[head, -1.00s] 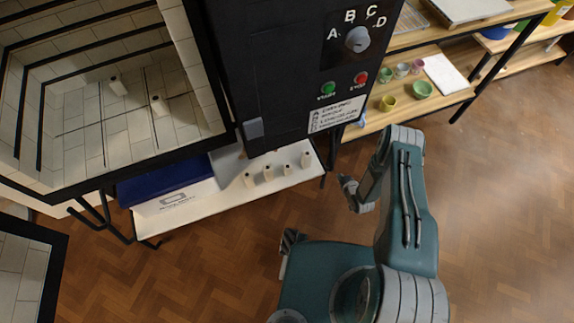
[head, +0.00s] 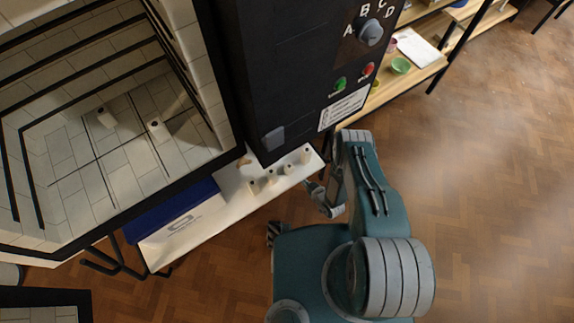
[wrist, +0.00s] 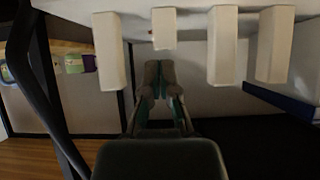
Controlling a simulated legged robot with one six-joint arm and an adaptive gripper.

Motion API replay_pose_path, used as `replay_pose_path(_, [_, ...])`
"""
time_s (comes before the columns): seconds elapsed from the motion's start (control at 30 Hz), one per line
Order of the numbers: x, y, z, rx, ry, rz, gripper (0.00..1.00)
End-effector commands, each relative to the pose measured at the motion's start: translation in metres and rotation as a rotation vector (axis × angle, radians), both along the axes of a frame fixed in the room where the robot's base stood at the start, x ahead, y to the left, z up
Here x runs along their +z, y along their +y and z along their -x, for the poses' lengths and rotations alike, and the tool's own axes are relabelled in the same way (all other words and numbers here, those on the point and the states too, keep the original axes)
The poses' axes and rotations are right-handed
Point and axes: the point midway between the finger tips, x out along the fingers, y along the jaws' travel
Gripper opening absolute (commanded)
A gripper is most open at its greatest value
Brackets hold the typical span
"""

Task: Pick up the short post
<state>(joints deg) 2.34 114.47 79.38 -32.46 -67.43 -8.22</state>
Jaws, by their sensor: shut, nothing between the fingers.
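Several pale posts stand in a row on a white shelf under the kiln. In the wrist view, which looks upside down, the short post (wrist: 164,29) is clearly shorter than its neighbours. It seems to be the second from the right in the head view (head: 288,169). My gripper (wrist: 162,68) is shut and empty, its fingertips close together and pointing at the short post, with no contact visible. In the head view my gripper (head: 309,185) is just in front of the shelf's right end.
Taller posts (wrist: 113,50) (wrist: 222,45) flank the short post closely. A blue-lidded box (head: 172,211) lies on the shelf's left. The black kiln control box (head: 290,60) overhangs the row. Wood floor is clear at right.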

Motion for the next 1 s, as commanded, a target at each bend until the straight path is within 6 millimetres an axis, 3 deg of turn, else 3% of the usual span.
replay_pose_path(0.3, [-0.001, 0.042, -0.050, 0.005, -0.004, 0.017, 0.00])
replay_pose_path(0.53, [0.000, 0.062, -0.085, 0.004, -0.004, 0.010, 0.00])
replay_pose_path(0.7, [-0.013, 0.060, -0.084, 0.000, 0.000, 0.007, 0.00])
replay_pose_path(1.0, [-0.019, 0.062, -0.083, 0.000, 0.005, 0.016, 0.00])
